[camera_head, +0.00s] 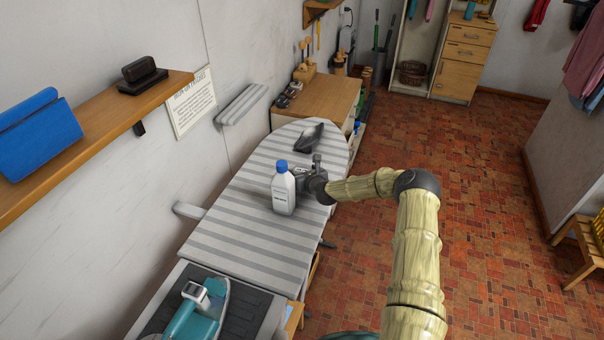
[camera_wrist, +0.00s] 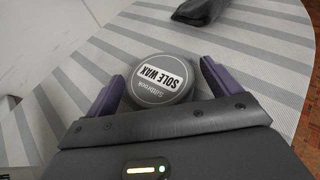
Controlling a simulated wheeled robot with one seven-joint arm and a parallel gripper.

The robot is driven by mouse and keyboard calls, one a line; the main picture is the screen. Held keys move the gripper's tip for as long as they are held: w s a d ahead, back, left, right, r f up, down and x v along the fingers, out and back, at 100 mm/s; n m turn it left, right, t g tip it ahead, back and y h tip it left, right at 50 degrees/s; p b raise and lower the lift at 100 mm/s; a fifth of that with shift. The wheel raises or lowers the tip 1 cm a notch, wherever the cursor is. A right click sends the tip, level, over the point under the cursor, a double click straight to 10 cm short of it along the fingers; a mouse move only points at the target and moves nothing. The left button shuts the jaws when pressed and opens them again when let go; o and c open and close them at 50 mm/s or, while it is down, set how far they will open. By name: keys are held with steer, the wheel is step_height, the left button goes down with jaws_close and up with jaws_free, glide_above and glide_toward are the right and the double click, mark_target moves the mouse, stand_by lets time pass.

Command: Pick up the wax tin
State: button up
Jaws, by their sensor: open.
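The wax tin (camera_wrist: 160,78) is a round dark grey tin with a white "SOLE WAX" label, lying on the striped ironing board (camera_wrist: 110,45). In the wrist view it sits between the two purple fingers of my gripper (camera_wrist: 160,85), which are apart on either side of it. I see a gap on each side near the fingertips; whether the tin touches the palm side cannot be told. In the head view my gripper (camera_head: 308,172) is low over the board, behind a white bottle with a blue cap (camera_head: 284,190), and the tin is hidden there.
A dark object (camera_head: 315,136) lies at the board's far end and shows at the top of the wrist view (camera_wrist: 200,10). A teal iron (camera_head: 195,312) stands at the near end. A wooden cabinet (camera_head: 320,97) stands beyond the board. The board's near left part is clear.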

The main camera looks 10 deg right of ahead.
mark_target(302, 171)
stand_by(0.5)
steer(key=c, duration=1.1)
steer(key=shift+r, duration=0.2)
step_height(302, 171, up, 10)
steer(key=shift+f+b, duration=0.15)
steer(key=shift+b, duration=1)
